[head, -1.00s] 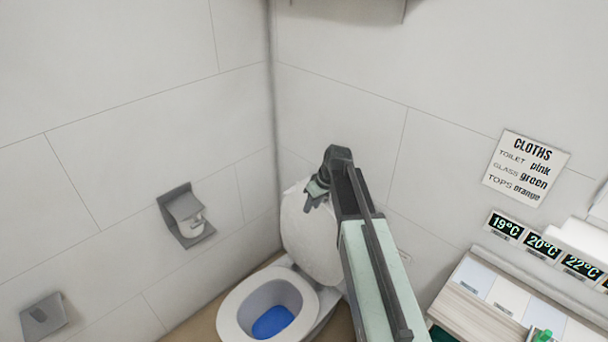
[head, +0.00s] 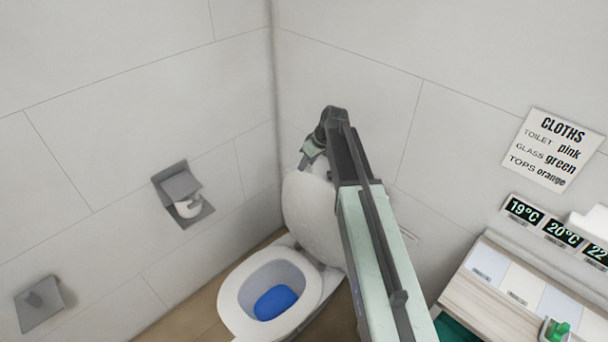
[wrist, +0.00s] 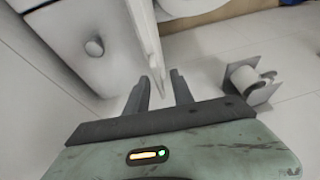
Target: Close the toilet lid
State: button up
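The white toilet lid (head: 312,215) stands open, tilted up behind the seat (head: 236,300) of the toilet in the head view. My gripper (head: 307,158) is at the lid's top edge, with the arm passing in front of the lid's right side. In the wrist view the lid (wrist: 148,42) shows nearly edge-on, its near end reaching down between the two dark fingers of my gripper (wrist: 160,80). The fingers are apart, with a gap visible beside the lid edge. I cannot tell whether either finger touches it.
A toilet paper holder (head: 180,190) and a grey wall fitting (head: 42,302) are on the left wall. A cabinet (head: 490,300) stands at the right under a cloths sign (head: 550,150). In the wrist view a white surface with a round button (wrist: 93,47) lies left of the lid.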

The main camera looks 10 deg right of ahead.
jog(key=b+x, duration=0.2)
jog(key=x, duration=0.2)
jog(key=shift+d+f, duration=0.1)
grip_shut()
dwell(1.2)
